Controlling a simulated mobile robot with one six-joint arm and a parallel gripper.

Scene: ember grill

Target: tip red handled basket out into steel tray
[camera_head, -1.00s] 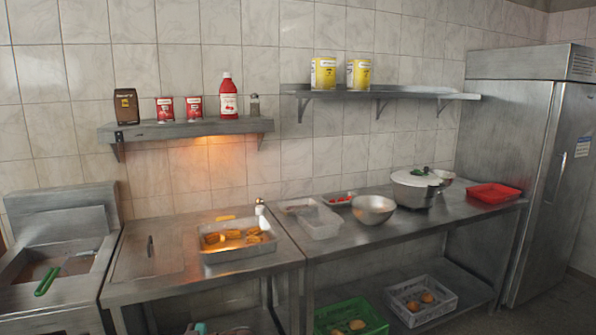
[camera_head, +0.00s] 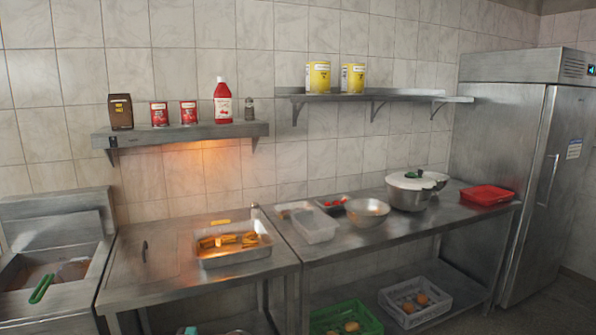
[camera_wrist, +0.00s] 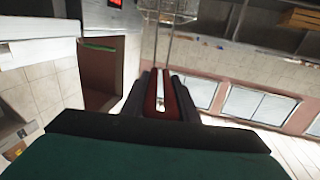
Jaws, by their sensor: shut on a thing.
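The steel tray (camera_head: 238,258) sits on the left steel counter under the warm light, with several golden-brown pieces in it. In the wrist view my gripper (camera_wrist: 163,82) is shut on the red handle (camera_wrist: 160,100) of the basket. Thin wire rods (camera_wrist: 166,40) run from the handle to the top edge of the picture. Neither my gripper nor the red handled basket shows in the head view.
A fryer with a green handle (camera_head: 41,287) stands left of the counter. A clear tub (camera_head: 316,229), a steel bowl (camera_head: 367,212), a lidded pot (camera_head: 410,196) and a red tray (camera_head: 487,195) stand on the right counter. A wall shelf (camera_head: 185,133) hangs above the steel tray.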

